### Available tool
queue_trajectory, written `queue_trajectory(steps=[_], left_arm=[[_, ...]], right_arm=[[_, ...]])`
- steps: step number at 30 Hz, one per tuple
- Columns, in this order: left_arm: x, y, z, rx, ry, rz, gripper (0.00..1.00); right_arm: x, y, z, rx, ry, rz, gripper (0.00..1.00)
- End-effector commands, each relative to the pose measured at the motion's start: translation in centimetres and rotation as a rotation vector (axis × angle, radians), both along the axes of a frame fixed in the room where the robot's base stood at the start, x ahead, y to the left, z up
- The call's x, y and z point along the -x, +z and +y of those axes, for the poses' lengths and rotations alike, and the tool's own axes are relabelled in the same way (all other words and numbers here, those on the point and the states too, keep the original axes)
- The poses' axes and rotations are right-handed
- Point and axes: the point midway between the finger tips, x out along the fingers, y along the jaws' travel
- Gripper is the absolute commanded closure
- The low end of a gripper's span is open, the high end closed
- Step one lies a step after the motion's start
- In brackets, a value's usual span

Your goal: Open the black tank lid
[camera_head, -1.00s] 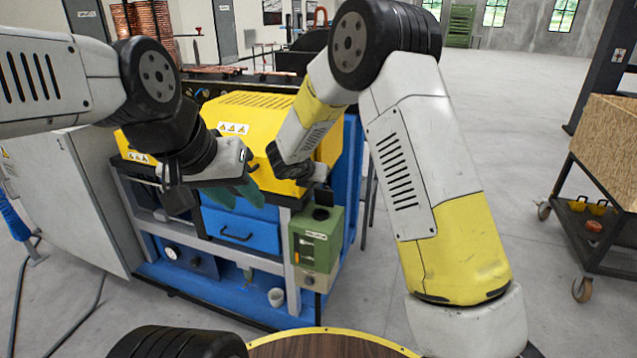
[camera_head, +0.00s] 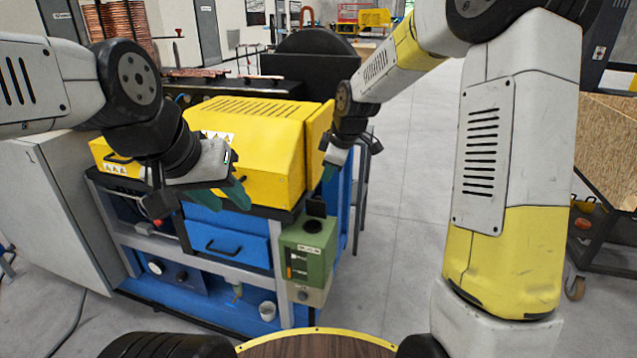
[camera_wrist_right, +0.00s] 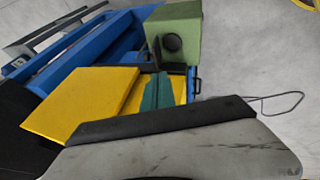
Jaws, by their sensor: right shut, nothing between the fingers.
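A green box (camera_head: 306,262) hangs at the front right corner of the blue machine. On its top are a round black part (camera_head: 312,226) and a small upright black plate (camera_head: 316,206); I cannot tell which, if either, is the tank lid. The box also shows in the right wrist view (camera_wrist_right: 180,35), with the round black part (camera_wrist_right: 172,43). My right gripper (camera_head: 328,174) is shut and empty, beside the yellow hood's right end, above and behind the green box. Its teal fingers (camera_wrist_right: 155,92) lie together. My left gripper (camera_head: 222,198) appears open and empty before the yellow hood.
The yellow hood (camera_head: 255,130) covers the blue machine's top. A large dark rounded body (camera_head: 315,45) rises behind. The floor (camera_head: 405,200) right of the machine is clear.

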Motion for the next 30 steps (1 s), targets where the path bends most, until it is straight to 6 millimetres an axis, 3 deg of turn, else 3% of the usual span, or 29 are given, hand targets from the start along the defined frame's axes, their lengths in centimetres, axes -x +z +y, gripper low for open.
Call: queue_trajectory(steps=[3, 7, 21, 30], left_arm=[[0.0, 0.0, 0.0, 0.0, 0.0, 0.0, 0.64], [0.0, 0.0, 0.0, 0.0, 0.0, 0.0, 0.64], [0.0, 0.0, 0.0, 0.0, 0.0, 0.0, 0.64], [0.0, 0.0, 0.0, 0.0, 0.0, 0.0, 0.64]], right_arm=[[-0.2, 0.5, 0.0, -0.049, -0.047, 0.002, 1.0], [-0.6, -0.4, 0.4, -0.056, -0.052, 0.005, 1.0], [-4.3, -8.7, 2.6, -0.053, -0.049, 0.003, 1.0], [-7.1, -10.4, 2.0, -0.053, -0.049, 0.002, 1.0]])
